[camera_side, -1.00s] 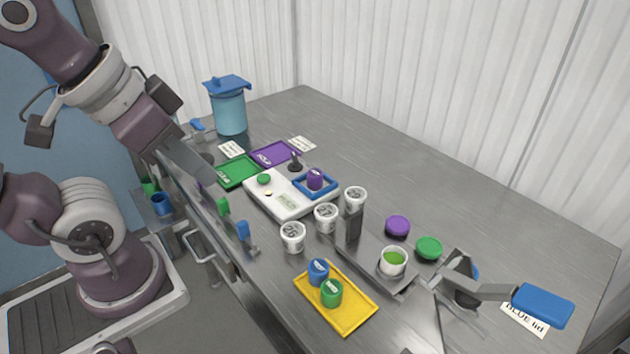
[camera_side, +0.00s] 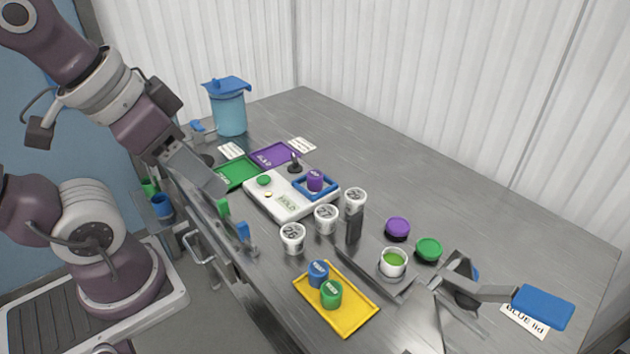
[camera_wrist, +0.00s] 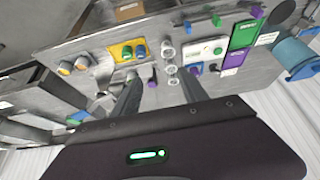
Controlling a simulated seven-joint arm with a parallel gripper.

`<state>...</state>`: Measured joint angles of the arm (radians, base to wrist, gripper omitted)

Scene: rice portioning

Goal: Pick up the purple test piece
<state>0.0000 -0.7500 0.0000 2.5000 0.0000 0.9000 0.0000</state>
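In the side view my gripper (camera_side: 205,172) is left of the scale, above the table's front edge and apart from the piece. Its fingertips are hard to make out there. In the wrist view the two fingers of my gripper (camera_wrist: 160,78) are spread apart with nothing between them.
White cups (camera_side: 326,218) stand near the scale's front right. A dark upright block (camera_side: 355,226) is beside them. A yellow tray (camera_side: 352,318) holds a blue and a green piece. A purple lid (camera_side: 397,226) lies to the right. The back right of the table is clear.

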